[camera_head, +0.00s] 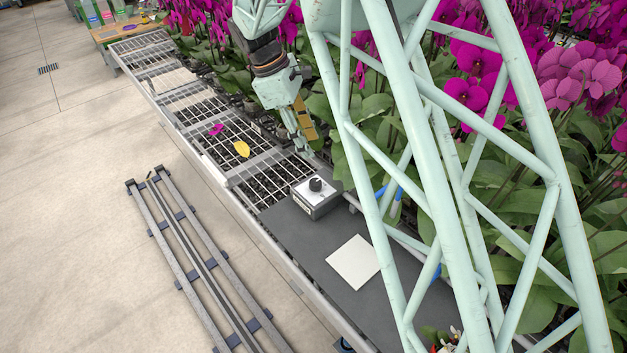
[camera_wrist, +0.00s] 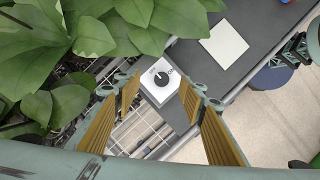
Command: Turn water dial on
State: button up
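The water dial (camera_head: 315,184) is a black knob on a white-topped grey box (camera_head: 318,200) that stands on the dark bench top. In the wrist view the dial (camera_wrist: 161,78) shows between my fingers, farther off, with a white pointer line on it. My gripper (camera_head: 304,150) is above the mesh bench, behind and left of the box in the head view. In the wrist view my gripper (camera_wrist: 158,100) has its two ridged yellow finger pads spread wide with nothing between them. It does not touch the dial.
A white square sheet (camera_head: 354,262) lies on the dark bench top (camera_head: 310,245). A yellow leaf (camera_head: 241,149) and a magenta petal (camera_head: 217,129) lie on the mesh. Orchids with broad leaves (camera_head: 375,110) crowd the right side. Floor rails (camera_head: 190,250) run at lower left.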

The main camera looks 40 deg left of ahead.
aim_at(315, 182)
jog(key=shift+n+h, duration=0.3)
jog(key=shift+n, duration=0.3)
jog(key=s+a+f, duration=0.2)
jog(key=f, duration=0.1)
jog(key=shift+s+a, duration=0.15)
jog(key=shift+a, duration=0.25)
jog(key=shift+b+x, duration=0.9)
jog(key=shift+x, duration=6)
jog(key=shift+a, duration=0.1)
jog(key=shift+c, duration=0.3)
jog(key=c, duration=0.7)
